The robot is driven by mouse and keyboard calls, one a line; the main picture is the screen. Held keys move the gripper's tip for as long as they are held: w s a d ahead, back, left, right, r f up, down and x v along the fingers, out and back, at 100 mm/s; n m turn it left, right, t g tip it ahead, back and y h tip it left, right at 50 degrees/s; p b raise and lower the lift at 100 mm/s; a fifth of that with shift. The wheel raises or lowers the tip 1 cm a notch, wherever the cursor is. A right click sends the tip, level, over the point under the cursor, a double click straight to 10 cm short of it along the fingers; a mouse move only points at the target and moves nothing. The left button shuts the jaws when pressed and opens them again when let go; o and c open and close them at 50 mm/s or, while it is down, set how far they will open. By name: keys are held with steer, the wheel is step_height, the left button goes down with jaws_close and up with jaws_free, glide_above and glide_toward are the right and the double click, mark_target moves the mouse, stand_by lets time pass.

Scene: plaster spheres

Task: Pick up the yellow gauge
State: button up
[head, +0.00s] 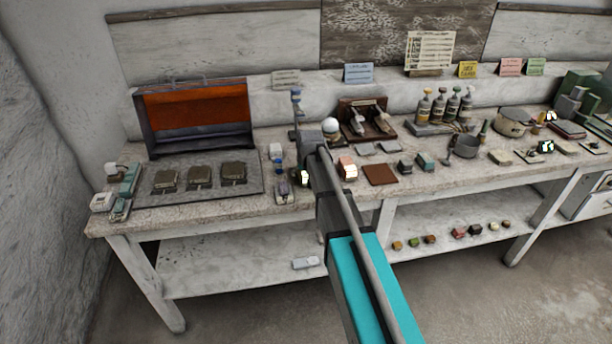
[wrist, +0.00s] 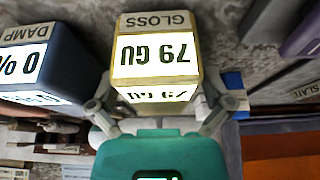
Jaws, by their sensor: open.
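The yellow gauge (wrist: 158,58) is a box with yellow edges in the middle of the wrist view. It has a GLOSS label on top and a white face reading 79 GU, upside down in the picture. My gripper (wrist: 163,104) is open, with one finger at each side of the gauge's near end. I cannot tell whether the fingers touch it. In the head view my own arm covers the gripper's fingers, and I cannot pick out the gauge for certain.
A dark blue gauge labelled DAMP (wrist: 40,68) stands close to the left in the wrist view. The stone-topped bench (head: 215,208) is crowded. An orange-backed case (head: 197,108) stands at the left, a brown square (head: 380,174) lies right of my arm.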

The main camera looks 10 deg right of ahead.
stand_by(0.3)
steer(key=c, duration=1.3)
steer(key=shift+r, duration=0.15)
step_height(320, 180, up, 3)
steer(key=p, duration=0.3)
steer(key=shift+f, duration=0.2)
steer(key=s+r+p, duration=0.1)
steer(key=r+p, duration=0.1)
steer(key=s+r+p, duration=0.4)
steer(key=shift+a+r+p, duration=0.3)
steer(key=shift+r, duration=0.05)
steer(key=s+r+p, duration=0.1)
steer(key=s, duration=0.2)
steer(key=s+r+p, duration=0.1)
steer(key=s, duration=0.2)
steer(key=s+a+r+p, duration=0.1)
steer(key=s, duration=0.2)
steer(key=shift+r, duration=0.2)
